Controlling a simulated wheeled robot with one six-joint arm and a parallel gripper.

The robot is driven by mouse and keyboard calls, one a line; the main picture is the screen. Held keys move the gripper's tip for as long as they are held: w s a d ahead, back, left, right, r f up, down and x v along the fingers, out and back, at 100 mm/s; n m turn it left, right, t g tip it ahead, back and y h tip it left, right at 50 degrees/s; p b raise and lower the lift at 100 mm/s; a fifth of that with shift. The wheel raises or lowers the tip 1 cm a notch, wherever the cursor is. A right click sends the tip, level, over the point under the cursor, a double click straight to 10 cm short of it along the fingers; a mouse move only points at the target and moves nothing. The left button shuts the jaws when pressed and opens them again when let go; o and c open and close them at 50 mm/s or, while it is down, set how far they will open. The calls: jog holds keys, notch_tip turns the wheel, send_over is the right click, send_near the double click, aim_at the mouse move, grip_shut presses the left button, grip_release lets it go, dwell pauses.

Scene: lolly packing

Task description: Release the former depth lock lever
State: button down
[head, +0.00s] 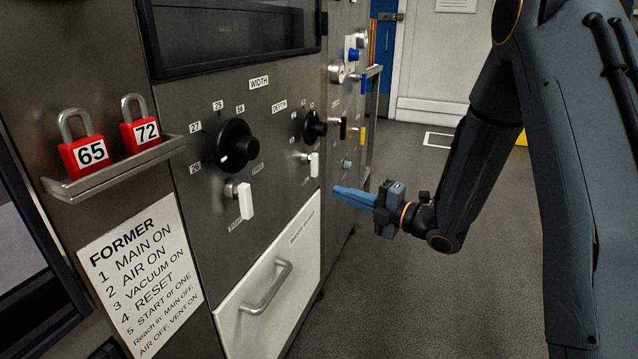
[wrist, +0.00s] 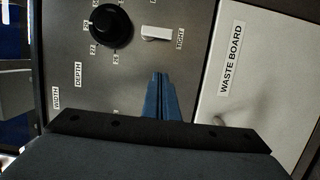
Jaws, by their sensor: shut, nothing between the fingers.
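The depth lock lever is a small white handle (head: 313,164) on a silver pivot, below the black depth knob (head: 315,126) on the steel panel. The handle points down. In the wrist view, which is turned sideways, the white lever (wrist: 157,33) points toward the label TIGHT (wrist: 180,38), and the depth knob (wrist: 110,27) is left of it. My gripper (head: 337,191) has blue fingers, closed together and empty. It is in front of the panel, right of and lower than the lever in the head view. In the wrist view the fingertips (wrist: 160,77) appear below the lever, apart from it.
A similar width knob (head: 238,145) and white lever (head: 245,201) are on the panel's left. The white waste board drawer (head: 262,318) with a protruding handle (head: 268,288) is below. Further controls and a vertical rail (head: 371,115) are beyond. Open floor lies to the right.

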aim_at(314, 165)
jog(key=b+x, duration=0.1)
jog(key=x, duration=0.9)
jog(key=shift+w+a, duration=0.15)
jog(key=shift+a, duration=0.05)
jog(key=shift+w+d+b, duration=0.2)
jog(key=shift+w+d, duration=0.2)
jog(key=shift+w, duration=0.2)
jog(key=shift+w+d+b, duration=0.15)
jog(key=shift+w+d, duration=0.2)
jog(key=shift+w, duration=0.25)
jog(key=shift+w+d, duration=0.15)
jog(key=shift+w, duration=0.45)
